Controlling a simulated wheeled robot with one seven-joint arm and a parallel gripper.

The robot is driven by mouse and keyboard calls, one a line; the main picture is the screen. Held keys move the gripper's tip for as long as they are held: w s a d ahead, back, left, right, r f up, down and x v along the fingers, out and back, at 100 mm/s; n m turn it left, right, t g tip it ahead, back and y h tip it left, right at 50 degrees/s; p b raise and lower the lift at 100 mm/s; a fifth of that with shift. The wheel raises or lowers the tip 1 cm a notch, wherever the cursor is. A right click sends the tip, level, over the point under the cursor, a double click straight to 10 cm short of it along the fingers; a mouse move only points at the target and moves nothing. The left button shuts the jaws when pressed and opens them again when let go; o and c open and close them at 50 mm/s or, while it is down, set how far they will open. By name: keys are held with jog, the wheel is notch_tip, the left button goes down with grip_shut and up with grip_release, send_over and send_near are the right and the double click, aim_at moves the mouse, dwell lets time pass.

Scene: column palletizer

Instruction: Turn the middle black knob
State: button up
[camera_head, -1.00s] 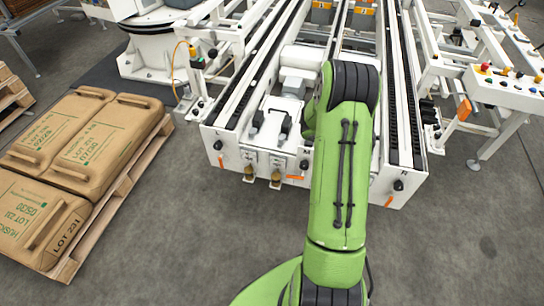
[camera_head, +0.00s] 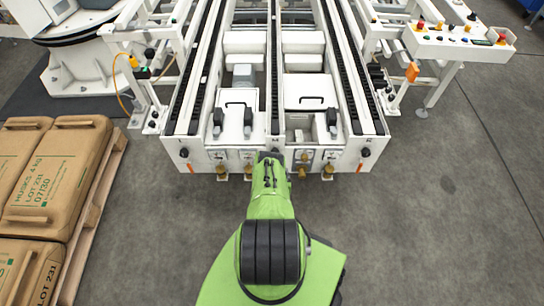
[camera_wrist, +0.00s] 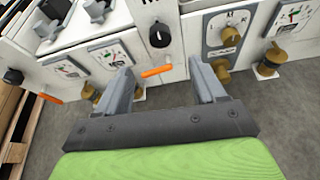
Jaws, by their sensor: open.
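The middle black knob (camera_wrist: 159,36) is on the white front panel below a partly cut-off letter, seen in the wrist view. It has a white line on its face, and an orange tab (camera_wrist: 157,71) sticks out below it. My gripper (camera_wrist: 160,78) is open and empty. Its two grey fingers point toward the panel, one on each side of the tab and below the knob, apart from the knob. In the head view my gripper (camera_head: 270,156) is at the middle of the conveyor front and my arm hides the knob.
Other black knobs are on the left (camera_head: 184,152) and right (camera_head: 365,152) ends of the front. Brass valves (camera_wrist: 269,62) and a dial plate (camera_wrist: 227,32) flank the middle knob. Brown sacks (camera_head: 60,170) on a pallet stand left. Floor at right is clear.

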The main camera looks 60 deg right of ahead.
jog(key=b+x, duration=1.1)
jog(key=x, duration=0.1)
jog(key=shift+w+d+f, duration=0.1)
jog(key=shift+w+d, duration=0.1)
jog(key=shift+d, duration=0.1)
jog(key=c, duration=1.1)
jog(key=shift+o, duration=0.2)
